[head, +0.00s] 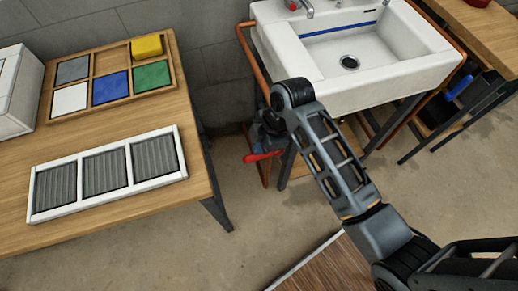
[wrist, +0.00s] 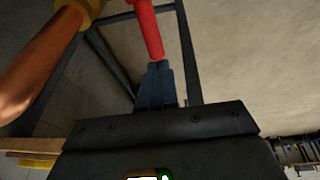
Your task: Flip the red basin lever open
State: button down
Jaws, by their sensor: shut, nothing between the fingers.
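The red basin lever (head: 262,156) shows in the head view below the white basin (head: 311,80), at the copper pipe on its left. It sticks out to the left, close to horizontal in that picture. In the wrist view the red lever (wrist: 147,28) comes down from the top edge, with its free end just beyond my fingertips. My gripper (wrist: 158,66) is shut and empty, its fingertips at the end of the lever; I cannot tell whether they touch. In the head view my arm partly hides the gripper and the lever's mount.
A copper pipe (wrist: 38,66) with a brass fitting (wrist: 82,8) runs close on the left in the wrist view. Dark frame legs stand beside the lever. A wooden table (head: 110,125) with a tile tray and a grille panel (head: 108,172) is at left. The floor between is clear.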

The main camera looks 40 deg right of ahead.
aim_at(256, 157)
jog(key=shift+w+d+f, duration=0.1)
jog(key=shift+w+f, duration=0.1)
jog(key=shift+f, duration=0.85)
jog(key=shift+w+f, duration=0.2)
jog(key=shift+f, duration=0.85)
jog(key=shift+w, duration=0.1)
